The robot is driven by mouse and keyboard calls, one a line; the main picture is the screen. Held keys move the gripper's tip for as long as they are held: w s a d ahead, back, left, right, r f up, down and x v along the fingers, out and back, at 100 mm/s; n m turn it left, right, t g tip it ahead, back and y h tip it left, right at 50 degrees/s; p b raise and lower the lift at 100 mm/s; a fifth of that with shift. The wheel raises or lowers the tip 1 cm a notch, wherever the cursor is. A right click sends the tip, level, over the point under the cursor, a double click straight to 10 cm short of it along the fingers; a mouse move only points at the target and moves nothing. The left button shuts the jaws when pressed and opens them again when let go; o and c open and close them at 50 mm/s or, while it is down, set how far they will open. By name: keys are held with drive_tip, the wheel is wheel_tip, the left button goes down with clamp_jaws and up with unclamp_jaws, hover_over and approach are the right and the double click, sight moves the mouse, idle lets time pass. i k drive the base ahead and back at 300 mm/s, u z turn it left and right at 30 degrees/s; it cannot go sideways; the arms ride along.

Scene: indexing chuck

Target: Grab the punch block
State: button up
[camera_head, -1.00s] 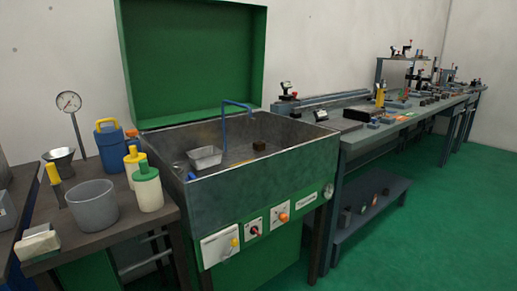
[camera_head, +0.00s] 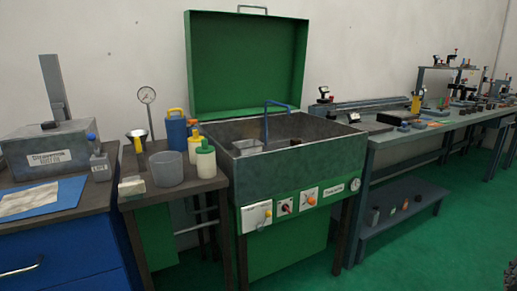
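I cannot tell for sure which thing is the punch block. A small dark brown block (camera_head: 296,142) shows just above the front wall of the grey wash basin (camera_head: 300,170), mostly hidden by that wall. Small dark blocks (camera_head: 394,117) also lie on the long bench (camera_head: 400,137) at right, too small to name. My gripper is not in view.
The basin's green lid (camera_head: 245,65) stands open. Left of it, a small table (camera_head: 190,187) bears a grey pot (camera_head: 166,169) and bottles (camera_head: 205,160). A blue cabinet (camera_head: 60,250) stands far left.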

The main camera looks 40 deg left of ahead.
sight(295, 141)
drive_tip(key=u, duration=1.55)
drive_tip(key=i, duration=0.8)
drive_tip(key=u, duration=0.05)
